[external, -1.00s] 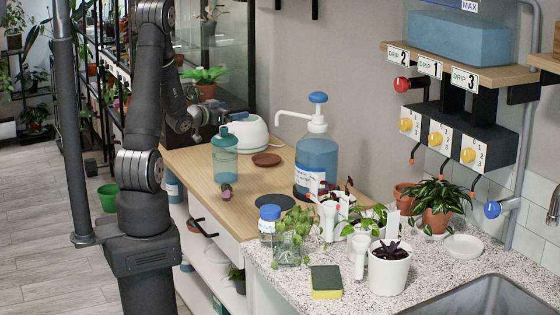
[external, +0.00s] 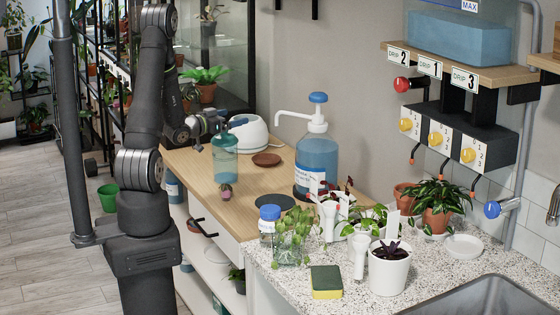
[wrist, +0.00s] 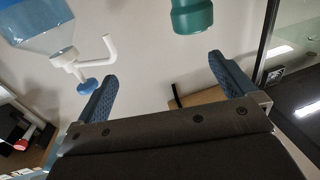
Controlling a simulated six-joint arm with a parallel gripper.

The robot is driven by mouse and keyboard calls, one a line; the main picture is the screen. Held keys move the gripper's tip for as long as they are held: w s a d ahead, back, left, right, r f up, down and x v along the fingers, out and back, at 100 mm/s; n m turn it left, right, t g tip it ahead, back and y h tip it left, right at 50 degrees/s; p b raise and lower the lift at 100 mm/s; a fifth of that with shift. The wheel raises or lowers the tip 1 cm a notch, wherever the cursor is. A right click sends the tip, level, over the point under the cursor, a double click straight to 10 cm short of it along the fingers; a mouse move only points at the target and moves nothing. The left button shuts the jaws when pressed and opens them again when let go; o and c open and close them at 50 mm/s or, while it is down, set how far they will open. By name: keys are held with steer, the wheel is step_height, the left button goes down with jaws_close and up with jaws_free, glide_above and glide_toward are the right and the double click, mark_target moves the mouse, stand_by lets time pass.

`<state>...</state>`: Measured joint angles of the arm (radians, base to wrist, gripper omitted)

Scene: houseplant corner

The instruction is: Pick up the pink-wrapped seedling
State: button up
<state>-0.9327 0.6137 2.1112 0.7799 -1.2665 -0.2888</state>
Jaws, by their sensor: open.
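A small pink-wrapped item (external: 226,192), which looks like the pink-wrapped seedling, lies near the front edge of the wooden counter in the external view. It is too small there to make out its leaves. It does not show in the wrist view. My gripper (external: 213,121) is above the counter, higher and farther back than the pink item, by the cap of a teal bottle (external: 225,165). In the wrist view my gripper (wrist: 162,68) has its two blue fingers wide apart with nothing between them.
The teal bottle stands just behind the pink item; its green cap (wrist: 192,15) shows in the wrist view. A blue pump bottle (external: 316,160) stands to the right. A white rounded appliance (external: 252,136) and a brown saucer (external: 267,160) are behind. A dark round mat (external: 274,203) lies right.

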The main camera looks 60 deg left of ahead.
stand_by(0.3)
steer(key=c, duration=1.1)
steer(key=shift+o, duration=0.2)
